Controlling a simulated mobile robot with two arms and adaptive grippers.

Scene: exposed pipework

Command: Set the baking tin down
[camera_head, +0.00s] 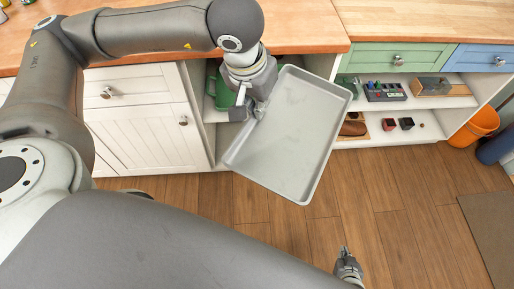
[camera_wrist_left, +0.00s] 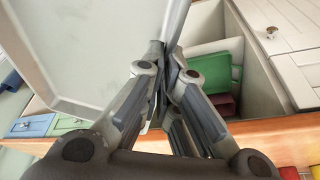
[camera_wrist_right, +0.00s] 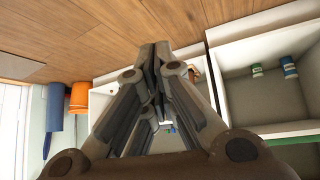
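The baking tin (camera_head: 295,135) is a grey metal tray with a low rim, held tilted in front of the cabinets, over the wooden floor. My left gripper (camera_head: 258,111) is shut on its left rim. In the left wrist view the tin (camera_wrist_left: 95,50) fills the upper left, its rim between the fingertips (camera_wrist_left: 160,62). My right gripper (camera_head: 345,258) is low over the floor, apart from the tin and empty. In the right wrist view its fingertips (camera_wrist_right: 154,52) are together.
A wooden worktop (camera_head: 300,25) runs along the back; its visible part is mostly clear. Open shelves (camera_head: 440,100) hold small boxes. A green object (camera_head: 222,92) stands in the cubby behind the tin. An orange bucket (camera_head: 475,127) stands at the right. The floor (camera_head: 390,215) is free.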

